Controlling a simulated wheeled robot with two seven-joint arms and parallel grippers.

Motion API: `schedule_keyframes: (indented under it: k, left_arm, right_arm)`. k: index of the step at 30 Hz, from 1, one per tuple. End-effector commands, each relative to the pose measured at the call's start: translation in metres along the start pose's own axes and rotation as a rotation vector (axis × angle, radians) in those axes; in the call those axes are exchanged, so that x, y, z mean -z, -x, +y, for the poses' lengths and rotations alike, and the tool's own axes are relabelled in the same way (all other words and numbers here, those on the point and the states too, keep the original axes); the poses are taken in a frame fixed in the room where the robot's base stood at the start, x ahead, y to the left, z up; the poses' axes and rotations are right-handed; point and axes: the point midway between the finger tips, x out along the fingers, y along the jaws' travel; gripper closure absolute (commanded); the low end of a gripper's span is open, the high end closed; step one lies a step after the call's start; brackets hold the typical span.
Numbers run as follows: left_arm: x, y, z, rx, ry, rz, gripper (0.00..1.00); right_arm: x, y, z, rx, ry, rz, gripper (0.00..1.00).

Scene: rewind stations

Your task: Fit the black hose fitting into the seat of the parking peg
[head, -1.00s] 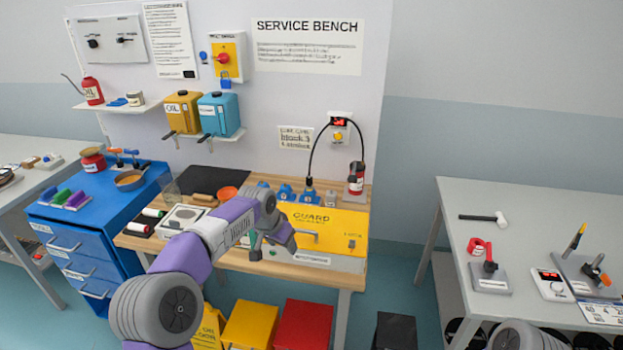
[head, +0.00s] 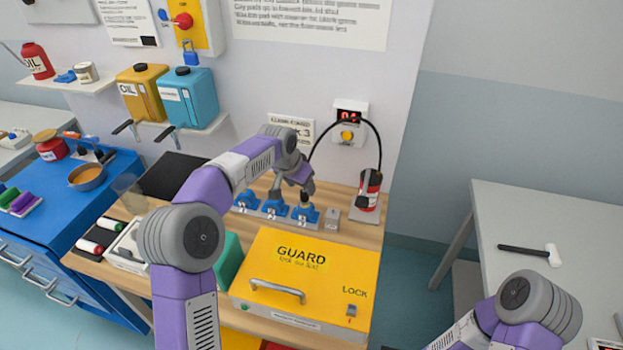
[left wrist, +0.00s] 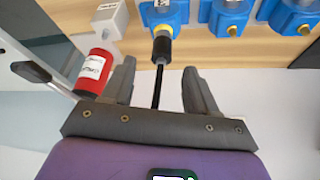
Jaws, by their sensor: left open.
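The black hose fitting (left wrist: 161,48) sits in the yellow collar of a blue unit (left wrist: 166,14) in the left wrist view. In the head view the fitting (head: 304,200) shows just below my left gripper (head: 305,187). My left gripper (left wrist: 158,72) is open, with one finger on each side of the thin black hose (left wrist: 157,88), close to the fitting. No contact with the fitting is visible. A small grey block (head: 332,218), likely the parking peg, stands right of the blue units; it shows in the left wrist view (left wrist: 105,22). My right gripper is out of view.
A red canister (head: 369,189) stands beyond the grey block. The hose arches up to a wall box with a red display (head: 350,117). A yellow guard cover (head: 312,272) with a handle lies in front of the blue units. More blue units (head: 273,204) stand left of the fitting.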

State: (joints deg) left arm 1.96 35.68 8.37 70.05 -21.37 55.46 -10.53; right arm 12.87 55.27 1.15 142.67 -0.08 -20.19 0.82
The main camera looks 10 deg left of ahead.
Motion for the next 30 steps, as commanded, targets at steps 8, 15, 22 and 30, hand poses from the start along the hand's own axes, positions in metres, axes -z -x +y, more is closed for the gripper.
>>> schedule_keyframes:
  k: [8,15,22,30]
  left_arm:
    - [-0.001,-0.027,0.000,-0.001,0.001,-0.001,0.42]
    - [-0.005,-0.057,-0.003,-0.001,0.000,-0.002,0.42]
    - [-0.003,-0.076,-0.003,0.000,0.001,-0.001,0.42]
    - [-0.003,-0.075,-0.003,0.000,0.001,-0.001,0.62]
  right_arm:
    - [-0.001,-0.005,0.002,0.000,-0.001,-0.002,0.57]
    - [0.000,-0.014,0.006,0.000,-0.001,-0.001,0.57]
    - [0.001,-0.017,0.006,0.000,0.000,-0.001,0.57]
    - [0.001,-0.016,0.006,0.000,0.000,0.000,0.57]
